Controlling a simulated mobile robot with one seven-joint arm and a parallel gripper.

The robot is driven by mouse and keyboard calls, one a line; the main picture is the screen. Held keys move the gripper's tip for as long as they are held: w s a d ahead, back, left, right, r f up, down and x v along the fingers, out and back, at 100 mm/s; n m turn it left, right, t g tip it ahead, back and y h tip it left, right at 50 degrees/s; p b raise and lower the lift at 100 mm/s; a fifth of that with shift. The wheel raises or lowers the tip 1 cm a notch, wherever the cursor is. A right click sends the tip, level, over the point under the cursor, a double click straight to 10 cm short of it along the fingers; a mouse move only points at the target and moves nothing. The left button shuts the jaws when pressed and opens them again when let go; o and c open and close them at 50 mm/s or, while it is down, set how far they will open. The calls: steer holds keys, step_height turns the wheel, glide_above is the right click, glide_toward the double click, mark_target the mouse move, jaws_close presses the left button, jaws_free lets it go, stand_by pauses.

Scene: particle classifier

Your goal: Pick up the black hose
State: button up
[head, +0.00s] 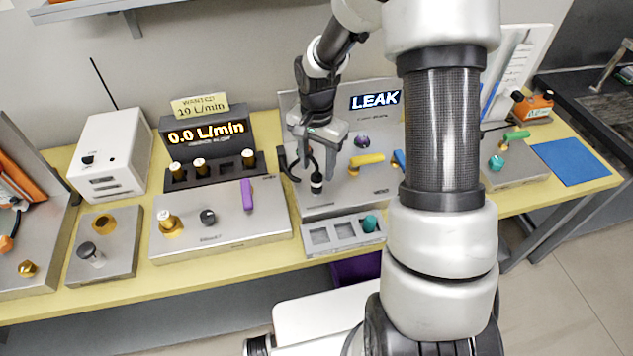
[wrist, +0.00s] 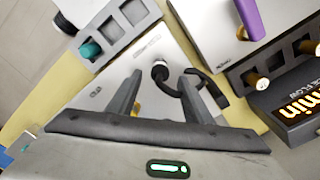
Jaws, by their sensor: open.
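The black hose (wrist: 186,87) shows in the wrist view as a curved dark tube on the grey panel, running behind my right finger. Its round black end (wrist: 160,72) lies between my two fingertips in the picture. In the head view a loop of the hose (head: 286,166) shows left of my gripper, and a black fitting with a white band (head: 316,183) stands below the fingers. My gripper (head: 316,160) is open over the LEAK panel. Its fingers (wrist: 161,76) straddle the hose end in the wrist view; I cannot tell if they touch it.
A yellow-handled valve (head: 366,160) stands close to the right of my gripper. A tray (head: 319,237) with square recesses and a teal knob (head: 370,223) is in front. A flow display (head: 207,133) and a purple lever (head: 247,194) stand to the left.

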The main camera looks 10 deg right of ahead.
mark_target(317, 175)
step_height(317, 175, down, 5)
steer(key=shift+s+a+f, duration=0.1)
steer(key=shift+c, duration=0.4)
steer(key=c, duration=0.9)
steer(key=shift+r, duration=5.1)
